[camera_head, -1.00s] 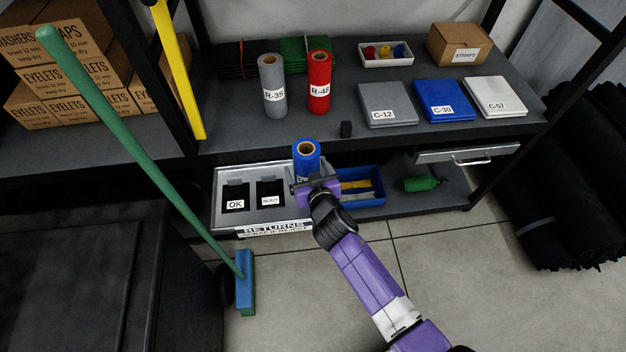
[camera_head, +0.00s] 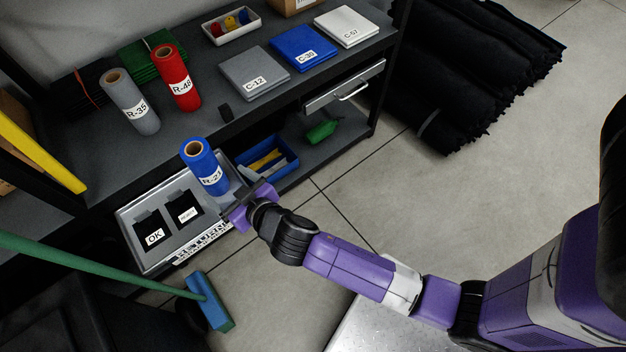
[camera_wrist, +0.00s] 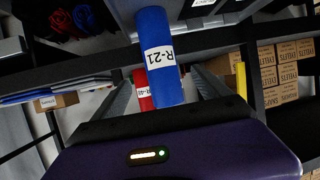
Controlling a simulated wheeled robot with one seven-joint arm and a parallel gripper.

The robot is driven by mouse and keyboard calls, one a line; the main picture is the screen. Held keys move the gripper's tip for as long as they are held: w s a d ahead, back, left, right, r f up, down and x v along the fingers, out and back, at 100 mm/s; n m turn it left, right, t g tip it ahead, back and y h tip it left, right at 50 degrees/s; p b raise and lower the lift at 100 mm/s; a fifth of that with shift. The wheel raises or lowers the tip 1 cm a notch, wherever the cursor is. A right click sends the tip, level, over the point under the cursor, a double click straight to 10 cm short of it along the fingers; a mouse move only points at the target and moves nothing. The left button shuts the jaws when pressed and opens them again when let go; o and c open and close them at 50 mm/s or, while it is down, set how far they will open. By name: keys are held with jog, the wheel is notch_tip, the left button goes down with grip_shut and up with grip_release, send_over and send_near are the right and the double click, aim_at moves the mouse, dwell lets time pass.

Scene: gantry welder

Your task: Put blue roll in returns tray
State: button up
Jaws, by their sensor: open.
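The blue roll (camera_head: 204,167), labelled R-21, stands upright in the right part of the grey returns tray (camera_head: 141,262), on the lower shelf. The tray's front edge carries a RETURNS label. My gripper (camera_head: 242,204) is just in front of the roll, at the tray's right front side. In the wrist view the blue roll (camera_wrist: 158,60) is seen beyond and between the two open fingers (camera_wrist: 160,95), apart from the palm. The fingers do not appear closed on it. The roll's base is partly hidden in the head view.
Black OK (camera_head: 150,228) and REJECT (camera_head: 184,208) holders occupy the tray's left and middle. A blue bin (camera_head: 287,168) stands right of it. The upper shelf above holds a grey roll (camera_head: 130,103) and a red roll (camera_head: 177,80). A green broom handle (camera_head: 90,262) crosses at left.

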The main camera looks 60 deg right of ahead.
jog(key=s+r+n+y, duration=0.2)
jog(key=s, duration=1.7)
jog(key=s+d+r+t, duration=0.1)
jog(key=s+r, duration=1.2)
jog(key=r, duration=0.1)
jog(key=shift+s+t, duration=0.2)
jog(key=shift+t, duration=0.1)
jog(key=shift+r, duration=0.1)
